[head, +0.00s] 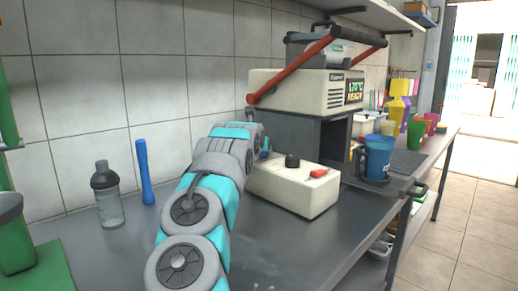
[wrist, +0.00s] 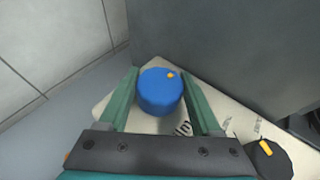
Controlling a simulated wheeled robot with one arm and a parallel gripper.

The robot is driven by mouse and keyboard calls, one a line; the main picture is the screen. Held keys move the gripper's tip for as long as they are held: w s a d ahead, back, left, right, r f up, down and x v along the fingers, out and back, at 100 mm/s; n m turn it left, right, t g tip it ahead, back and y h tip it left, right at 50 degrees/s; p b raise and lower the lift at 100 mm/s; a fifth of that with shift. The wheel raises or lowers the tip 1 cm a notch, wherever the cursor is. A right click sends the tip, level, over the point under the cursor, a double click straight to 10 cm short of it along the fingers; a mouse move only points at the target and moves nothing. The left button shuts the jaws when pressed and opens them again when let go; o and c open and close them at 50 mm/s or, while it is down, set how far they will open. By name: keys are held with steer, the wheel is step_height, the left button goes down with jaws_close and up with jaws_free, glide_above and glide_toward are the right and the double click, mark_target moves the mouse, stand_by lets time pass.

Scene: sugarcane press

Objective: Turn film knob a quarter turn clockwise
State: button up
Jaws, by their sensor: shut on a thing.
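A black knob (wrist: 268,160) with a yellow pointer is at the lower right of the wrist view; the head view also shows a black knob (head: 292,160) on the box. The lettering near the blue knob is partly covered, so I cannot read it. My arm mostly hides the blue knob and gripper in the head view.
A blue jug (head: 376,158) is to the right. A shaker bottle (head: 107,195) and blue stick (head: 145,172) stand left. The counter front is clear.

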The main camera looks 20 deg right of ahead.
steer(key=o, duration=1.4)
steer(key=shift+c, duration=0.2)
steer(key=shift+b+v, duration=0.55)
steer(key=shift+v, duration=3.35)
steer(key=shift+f, duration=0.1)
